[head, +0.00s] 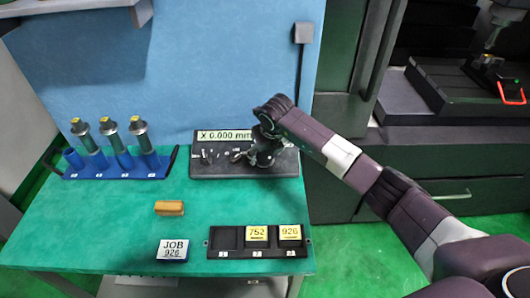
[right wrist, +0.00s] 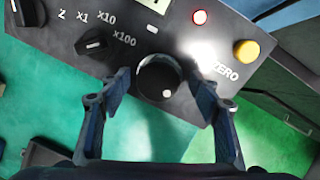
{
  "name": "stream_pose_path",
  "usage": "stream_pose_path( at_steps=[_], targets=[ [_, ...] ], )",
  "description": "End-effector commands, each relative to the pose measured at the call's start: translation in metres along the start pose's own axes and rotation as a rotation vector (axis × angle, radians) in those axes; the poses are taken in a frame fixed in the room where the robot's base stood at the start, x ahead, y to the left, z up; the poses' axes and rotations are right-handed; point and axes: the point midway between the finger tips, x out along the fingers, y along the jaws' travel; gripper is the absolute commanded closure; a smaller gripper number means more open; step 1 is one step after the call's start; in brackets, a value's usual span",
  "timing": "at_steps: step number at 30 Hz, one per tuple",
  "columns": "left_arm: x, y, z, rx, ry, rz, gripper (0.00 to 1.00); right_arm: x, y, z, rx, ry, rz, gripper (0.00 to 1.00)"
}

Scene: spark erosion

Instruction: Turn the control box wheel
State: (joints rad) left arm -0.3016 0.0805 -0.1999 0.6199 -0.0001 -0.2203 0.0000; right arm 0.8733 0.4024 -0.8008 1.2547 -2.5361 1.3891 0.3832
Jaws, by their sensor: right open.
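The dark control box (head: 210,172) stands at the back of the green table, with a display (head: 224,135) reading X 0.000 mm. In the right wrist view its round black wheel (right wrist: 158,76) has a small pale dot near its lower right edge. My right gripper (head: 258,157) is over the right part of the box and hides the wheel in the head view. In the right wrist view the open gripper (right wrist: 160,84) has one finger on each side of the wheel, with gaps visible. My left gripper is not in view.
On the box are selector knobs (right wrist: 95,43), a lit red lamp (right wrist: 200,17) and a yellow button (right wrist: 246,52). A blue rack (head: 115,168) with tool holders stands left. A wooden block (head: 169,208), JOB 926 block (head: 173,250) and black tray (head: 224,237) with yellow tiles lie in front.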

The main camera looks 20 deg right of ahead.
Motion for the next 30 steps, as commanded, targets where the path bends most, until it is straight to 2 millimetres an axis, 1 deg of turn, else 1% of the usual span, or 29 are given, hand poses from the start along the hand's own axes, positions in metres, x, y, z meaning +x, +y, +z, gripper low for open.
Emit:
stream_pose_path(
  at_steps=[4,11,21,26,30],
  targets=[
    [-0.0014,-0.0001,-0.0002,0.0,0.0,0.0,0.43,0.005,0.0007,0.0,-0.001,-0.001,0.001,0.43],
    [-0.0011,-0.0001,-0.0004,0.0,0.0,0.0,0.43,0.0054,0.0006,0.0,-0.001,-0.001,0.001,0.44],
    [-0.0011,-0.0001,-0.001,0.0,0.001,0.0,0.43,0.0051,0.0015,0.0,-0.002,-0.001,0.003,0.81],
    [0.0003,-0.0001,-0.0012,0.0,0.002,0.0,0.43,0.0055,0.0021,-0.0001,-0.008,-0.001,0.004,0.82],
    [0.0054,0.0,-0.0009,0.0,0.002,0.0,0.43,0.0063,0.0022,0.0,-0.037,0.0,0.006,0.82]
  ],
)
